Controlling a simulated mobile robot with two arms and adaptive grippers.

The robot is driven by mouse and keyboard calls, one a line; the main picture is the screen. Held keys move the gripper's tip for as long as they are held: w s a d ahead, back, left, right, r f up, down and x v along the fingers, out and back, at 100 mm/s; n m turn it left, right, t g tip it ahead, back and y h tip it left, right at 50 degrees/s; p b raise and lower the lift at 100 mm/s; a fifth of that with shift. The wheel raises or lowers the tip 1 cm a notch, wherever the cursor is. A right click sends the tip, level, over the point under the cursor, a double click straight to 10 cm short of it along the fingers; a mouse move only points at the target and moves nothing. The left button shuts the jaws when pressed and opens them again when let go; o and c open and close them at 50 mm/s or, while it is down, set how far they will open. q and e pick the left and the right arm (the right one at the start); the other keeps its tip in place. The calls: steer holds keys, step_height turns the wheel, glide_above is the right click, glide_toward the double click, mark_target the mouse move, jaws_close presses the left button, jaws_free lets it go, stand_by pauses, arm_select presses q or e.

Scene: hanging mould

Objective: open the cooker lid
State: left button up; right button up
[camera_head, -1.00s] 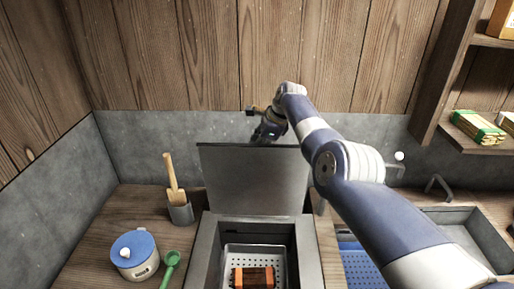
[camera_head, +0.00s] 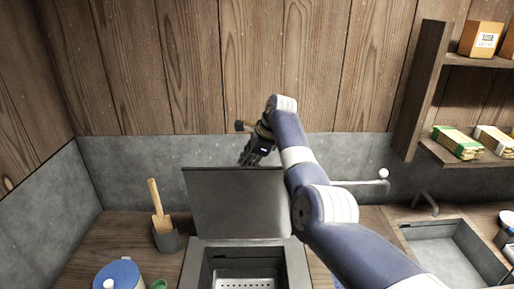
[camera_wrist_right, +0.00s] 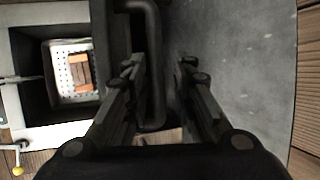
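The cooker (camera_head: 195,262) has its lid (camera_head: 237,203) standing up, roughly vertical, with the cavity uncovered. My right gripper (camera_head: 250,158) is behind the lid's top edge. In the right wrist view, my right gripper (camera_wrist_right: 160,68) has its fingers spread apart. The dark lid handle (camera_wrist_right: 153,50) shows in the gap between them, nearer the left finger; contact cannot be told. The open cooker (camera_wrist_right: 25,70) and its perforated basket (camera_wrist_right: 58,95) with a brown block (camera_wrist_right: 80,72) lie to the left there. My left gripper is not in view.
A grey back wall (camera_head: 120,160) stands close behind the lid. A holder (camera_head: 167,241) with a wooden tool is left of the cooker, near a blue-lidded pot (camera_head: 120,273). A sink (camera_head: 445,250) and tap (camera_head: 425,205) are at right, below shelves (camera_head: 470,155).

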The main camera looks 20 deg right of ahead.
steer(key=v, duration=0.8)
steer(key=shift+r, duration=0.2)
steer(key=shift+s, duration=0.1)
